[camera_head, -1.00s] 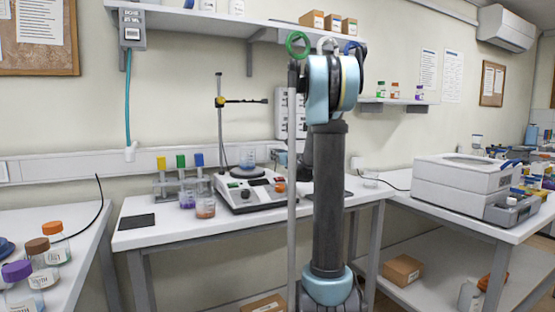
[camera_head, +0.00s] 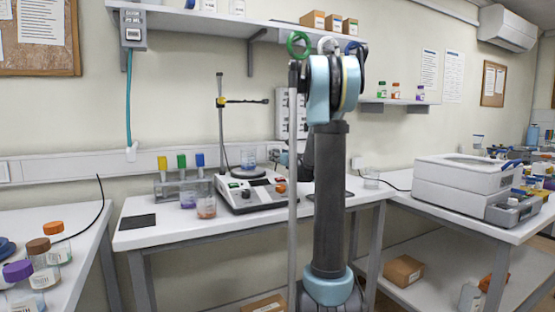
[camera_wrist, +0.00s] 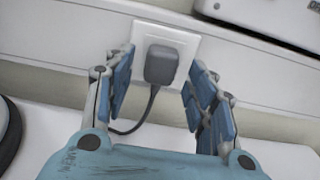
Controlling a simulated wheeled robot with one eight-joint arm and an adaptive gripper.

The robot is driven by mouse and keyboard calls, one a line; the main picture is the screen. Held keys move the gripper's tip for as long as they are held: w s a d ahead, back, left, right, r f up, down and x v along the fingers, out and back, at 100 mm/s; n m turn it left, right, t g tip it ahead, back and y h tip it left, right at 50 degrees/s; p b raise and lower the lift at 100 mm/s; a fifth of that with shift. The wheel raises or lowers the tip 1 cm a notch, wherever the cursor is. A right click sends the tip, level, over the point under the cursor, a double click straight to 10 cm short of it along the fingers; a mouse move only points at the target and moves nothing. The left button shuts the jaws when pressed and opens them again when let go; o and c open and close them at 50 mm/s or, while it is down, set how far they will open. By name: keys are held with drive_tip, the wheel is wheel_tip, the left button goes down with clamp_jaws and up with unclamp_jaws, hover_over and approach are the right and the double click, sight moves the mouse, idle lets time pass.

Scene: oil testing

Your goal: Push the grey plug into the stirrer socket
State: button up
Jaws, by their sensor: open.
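The grey plug (camera_wrist: 161,64) is at the front of a white wall socket plate (camera_wrist: 168,40) in the wrist view. I cannot tell how far its pins are in. Its dark cord runs down from it and curves to the left. My gripper (camera_wrist: 158,85) is open, with blue-padded fingers to the left and right of the plug and a gap on each side. In the head view my arm hides most of the gripper. The stirrer (camera_head: 250,190), a white hotplate with a beaker (camera_head: 248,158) on it, stands on the middle bench.
A rack of colour-capped tubes (camera_head: 181,182) and a dark mat (camera_head: 137,221) are on the middle bench, left of the stirrer. A metal stand (camera_head: 221,125) rises behind it. A white box-shaped machine (camera_head: 460,185) stands on the right bench. The wall trunking (camera_wrist: 75,40) runs beside the socket.

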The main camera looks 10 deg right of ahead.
drive_tip(key=v, duration=1.1)
drive_tip(key=shift+s, duration=0.15)
